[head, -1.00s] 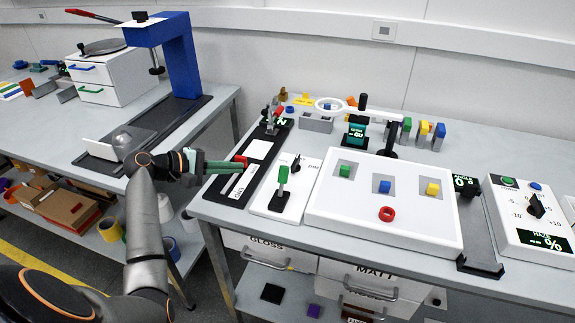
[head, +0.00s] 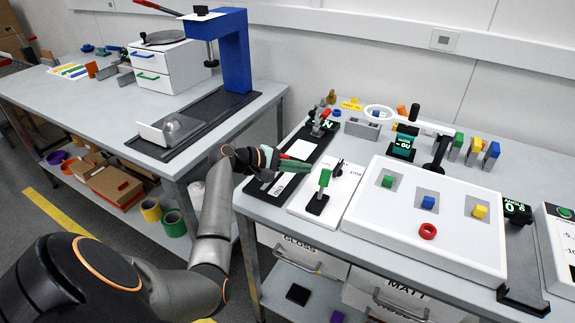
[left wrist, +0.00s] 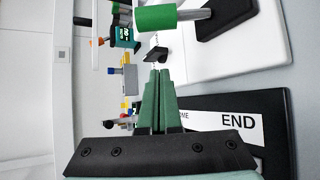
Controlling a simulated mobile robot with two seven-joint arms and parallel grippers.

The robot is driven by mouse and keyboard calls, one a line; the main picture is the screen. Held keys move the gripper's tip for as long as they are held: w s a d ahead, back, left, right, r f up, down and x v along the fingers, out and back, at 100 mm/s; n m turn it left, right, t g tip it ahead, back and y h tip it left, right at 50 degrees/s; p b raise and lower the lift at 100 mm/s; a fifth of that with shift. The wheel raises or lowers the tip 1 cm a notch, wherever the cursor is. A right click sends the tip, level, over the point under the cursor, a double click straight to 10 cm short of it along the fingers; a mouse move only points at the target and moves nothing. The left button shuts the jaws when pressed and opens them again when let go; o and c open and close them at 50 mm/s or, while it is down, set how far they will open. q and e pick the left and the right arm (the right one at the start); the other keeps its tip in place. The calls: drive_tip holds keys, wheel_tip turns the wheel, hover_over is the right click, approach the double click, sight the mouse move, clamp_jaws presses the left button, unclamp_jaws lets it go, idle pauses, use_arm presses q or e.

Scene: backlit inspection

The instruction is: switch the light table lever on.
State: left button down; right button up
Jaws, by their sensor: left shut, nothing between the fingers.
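The lever has a green grip (head: 325,178) on a grey shaft, rising from a black base on a white panel (head: 300,207). In the left wrist view its green grip (left wrist: 168,17) is at the top, apart from the fingertips. Which switch position it is in I cannot tell. The light table (head: 385,228) is the broad white box right of the panel. My left gripper (head: 307,166) is shut and empty, its green fingers just left of the lever and pointing right. Its fingers (left wrist: 158,75) show together in the left wrist view. My right gripper is not in view.
A black board marked END (left wrist: 270,105) with a red-handled part (head: 292,157) lies beside the gripper. A magnifier (head: 380,112) stands behind. A gap separates the two benches.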

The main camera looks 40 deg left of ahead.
sight(323, 185)
use_arm(q)
drive_tip(key=x, duration=0.3)
drive_tip(key=shift+d+r, duration=0.1)
drive_tip(key=shift+d, duration=0.05)
drive_tip(key=shift+s+d+r+p, duration=0.65)
drive_tip(key=shift+s+d, duration=0.25)
drive_tip(key=shift+s, duration=0.05)
drive_tip(key=shift+s+d+r, duration=0.1)
drive_tip(key=shift+s+d, duration=0.2)
drive_tip(key=shift+d, duration=0.05)
